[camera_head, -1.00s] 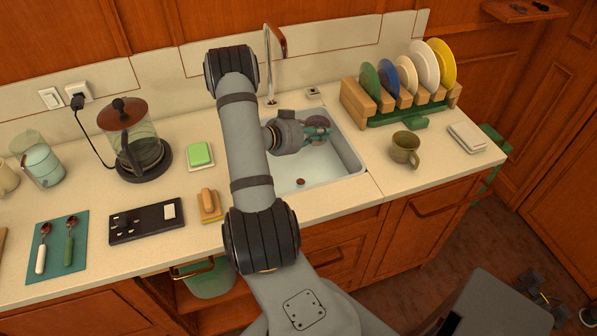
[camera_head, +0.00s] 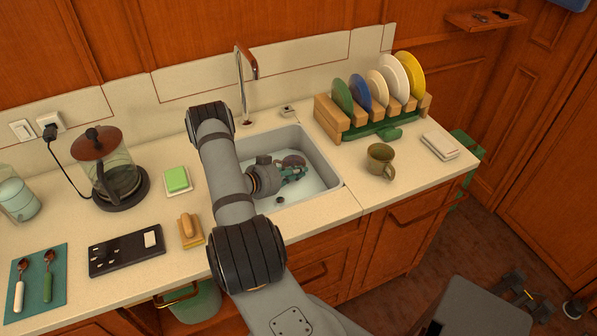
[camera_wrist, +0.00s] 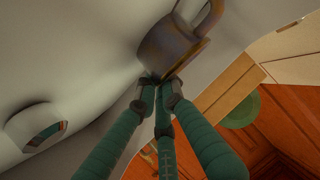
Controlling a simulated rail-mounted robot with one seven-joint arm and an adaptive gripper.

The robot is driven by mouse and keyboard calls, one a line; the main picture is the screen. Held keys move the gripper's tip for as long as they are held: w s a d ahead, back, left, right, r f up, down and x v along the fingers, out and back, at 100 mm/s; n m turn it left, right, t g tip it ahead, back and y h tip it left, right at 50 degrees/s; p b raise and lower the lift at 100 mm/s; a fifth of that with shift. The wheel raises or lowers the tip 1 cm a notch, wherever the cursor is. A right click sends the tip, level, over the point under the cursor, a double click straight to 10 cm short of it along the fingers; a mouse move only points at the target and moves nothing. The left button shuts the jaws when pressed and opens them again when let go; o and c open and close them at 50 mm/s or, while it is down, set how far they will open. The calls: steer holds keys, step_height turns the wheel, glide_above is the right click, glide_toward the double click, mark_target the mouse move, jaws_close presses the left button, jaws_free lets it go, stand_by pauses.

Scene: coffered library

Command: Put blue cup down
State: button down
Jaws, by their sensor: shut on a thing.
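My gripper (camera_head: 290,174), with teal fingers, is inside the white sink (camera_head: 328,165). Its fingertips are shut on a cup (camera_head: 293,160), which looks dull purplish-grey rather than clearly blue. In the wrist view the cup (camera_wrist: 168,45) is beyond the fingertips (camera_wrist: 158,82), tilted in the picture, with its handle toward the top. In the head view the fingers partly cover the cup. I cannot tell whether its base touches the sink floor.
The tap (camera_head: 243,85) rises behind the sink. An olive mug (camera_head: 380,160) and a plate rack (camera_head: 345,127) stand to the right. A green sponge (camera_head: 177,179) and a wooden brush (camera_head: 190,230) lie to the left. The counter before the mug is clear.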

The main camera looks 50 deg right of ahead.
steer(key=shift+f, duration=0.2)
steer(key=c, duration=1.9)
jaws_free()
steer(key=shift+r, duration=0.1)
steer(key=shift+r, duration=0.25)
steer(key=b+v, duration=0.1)
steer(key=v, duration=0.6)
steer(key=shift+a, duration=0.2)
